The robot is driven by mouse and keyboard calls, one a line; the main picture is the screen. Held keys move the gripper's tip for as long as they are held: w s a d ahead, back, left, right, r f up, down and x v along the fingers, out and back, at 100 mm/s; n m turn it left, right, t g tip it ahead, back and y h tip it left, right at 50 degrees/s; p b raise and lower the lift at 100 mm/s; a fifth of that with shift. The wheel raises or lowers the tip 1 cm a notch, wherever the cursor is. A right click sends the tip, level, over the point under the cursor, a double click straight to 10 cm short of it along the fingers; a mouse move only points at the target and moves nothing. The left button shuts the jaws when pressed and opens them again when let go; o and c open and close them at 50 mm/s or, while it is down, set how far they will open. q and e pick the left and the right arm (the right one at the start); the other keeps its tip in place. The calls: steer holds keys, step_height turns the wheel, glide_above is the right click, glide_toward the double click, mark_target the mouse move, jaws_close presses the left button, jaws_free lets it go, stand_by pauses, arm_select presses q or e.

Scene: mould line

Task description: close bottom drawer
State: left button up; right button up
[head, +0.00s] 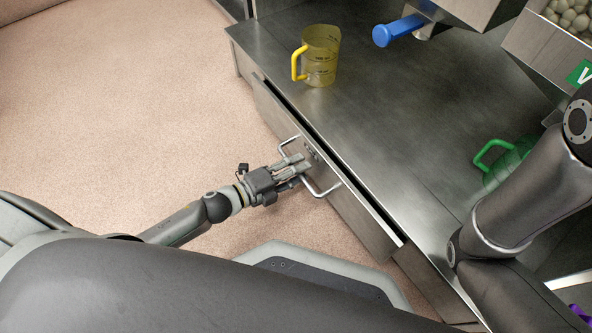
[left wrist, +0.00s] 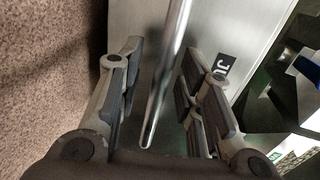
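A steel drawer front (head: 362,222) stands slightly out from the cabinet in the head view, with a dark gap along its top edge. Whether it is the bottom drawer cannot be told. It has a silver bar handle (head: 332,191). My left gripper (head: 302,166) is at the handle, fingers towards the drawer front. In the left wrist view the handle bar (left wrist: 165,85) runs between the two spread fingers of the left gripper (left wrist: 160,58), with space on both sides. My right gripper is out of view.
A yellow measuring jug (head: 321,58) stands on the steel counter (head: 375,120). A green jug (head: 507,163) is at the right, partly behind my right arm. A blue-handled dispenser (head: 400,30) is at the back. The floor (head: 130,100) left of the cabinet is clear.

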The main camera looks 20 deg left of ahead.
arm_select(q)
jaws_close()
stand_by(0.3)
steer(key=shift+w, duration=0.1)
steer(key=shift+w+d, duration=0.15)
steer(key=shift+w, duration=0.05)
steer(key=shift+p+x, duration=0.55)
steer(key=shift+x, duration=0.35)
steer(key=shift+w+r, duration=0.1)
steer(key=shift+r, duration=0.15)
